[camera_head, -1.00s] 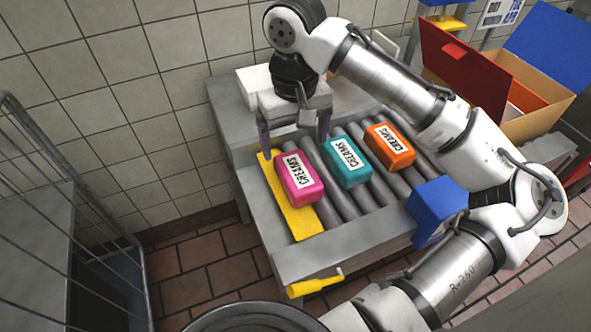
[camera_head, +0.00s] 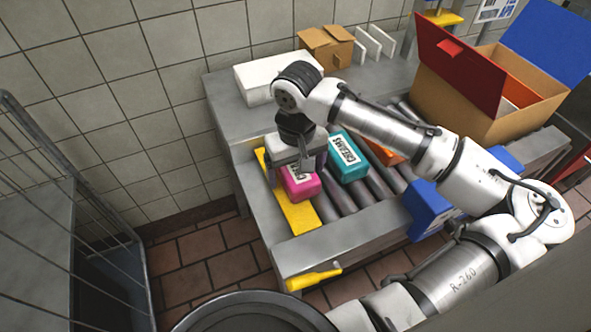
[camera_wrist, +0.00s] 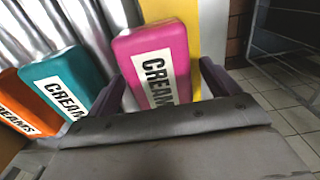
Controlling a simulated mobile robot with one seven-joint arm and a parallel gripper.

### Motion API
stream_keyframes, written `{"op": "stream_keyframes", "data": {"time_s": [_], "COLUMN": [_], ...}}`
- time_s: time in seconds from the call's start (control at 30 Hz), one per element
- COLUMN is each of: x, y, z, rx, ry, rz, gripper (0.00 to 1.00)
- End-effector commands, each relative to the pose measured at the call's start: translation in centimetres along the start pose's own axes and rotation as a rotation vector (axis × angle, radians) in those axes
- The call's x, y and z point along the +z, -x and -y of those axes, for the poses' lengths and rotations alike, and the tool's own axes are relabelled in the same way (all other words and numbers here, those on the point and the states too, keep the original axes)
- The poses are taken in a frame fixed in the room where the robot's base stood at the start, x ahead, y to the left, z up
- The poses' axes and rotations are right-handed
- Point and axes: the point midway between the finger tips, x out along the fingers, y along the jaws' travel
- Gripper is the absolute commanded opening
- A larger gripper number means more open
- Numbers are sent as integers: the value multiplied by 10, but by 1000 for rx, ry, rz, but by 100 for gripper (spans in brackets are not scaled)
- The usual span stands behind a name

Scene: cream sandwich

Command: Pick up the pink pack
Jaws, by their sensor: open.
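The pink pack (camera_head: 303,187) with a white CREAMS label lies on the conveyor rollers beside a yellow strip. My gripper (camera_head: 296,180) is over it, hiding its rear part in the head view. In the wrist view the pink pack (camera_wrist: 155,60) stands between my two gripper fingers (camera_wrist: 163,85), one on each side. The fingers are open; I cannot tell whether either one touches the pack.
A teal pack (camera_head: 348,160) lies just right of the pink one, close to my finger. An orange pack (camera_head: 384,152) is farther right, partly behind my arm. The yellow strip (camera_head: 298,215) borders the rollers. An open cardboard box (camera_head: 450,95) stands at back right.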

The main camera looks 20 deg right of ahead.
Motion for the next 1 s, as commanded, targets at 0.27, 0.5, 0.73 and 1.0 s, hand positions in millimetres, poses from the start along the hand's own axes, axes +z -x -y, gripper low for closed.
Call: {"op": "stream_keyframes", "data": {"time_s": [0.27, 0.5, 0.73, 1.0], "x": [0, 0, 0, -1], "y": [0, 0, 3, 36], "z": [0, 0, 0, 0], "rx": [0, 0, 1, 2], "ry": [-1, -1, -1, -1], "rz": [1, 0, 1, -3], "gripper": [60, 38, 38, 38]}}
